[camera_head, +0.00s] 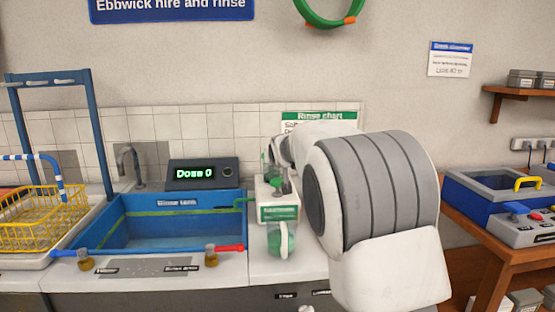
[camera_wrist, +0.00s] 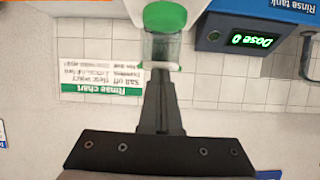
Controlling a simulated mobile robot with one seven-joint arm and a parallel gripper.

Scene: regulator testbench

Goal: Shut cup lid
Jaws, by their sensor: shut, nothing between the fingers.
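My gripper (camera_wrist: 158,80) is shut, its dark fingers together with nothing between them. In the wrist view, which looks upside down, the tips meet or overlap a pale rim beside a green part. A clear container (camera_wrist: 161,46) lies just beyond them, with a larger green round piece (camera_wrist: 165,17) past it. I cannot tell which green part is the cup lid, or whether the tips touch it. In the head view, a clear cup with green on it (camera_head: 281,240) is at the front of a white unit with a green label (camera_head: 278,213). My arm hides most of my gripper there.
A blue rinse tank (camera_head: 160,232) stands left of the unit, with a dose display (camera_head: 203,173) reading 0 behind it. A yellow wire basket (camera_head: 45,210) is at far left. A wooden bench with a blue case (camera_head: 490,190) stands at right. A tiled wall rises behind.

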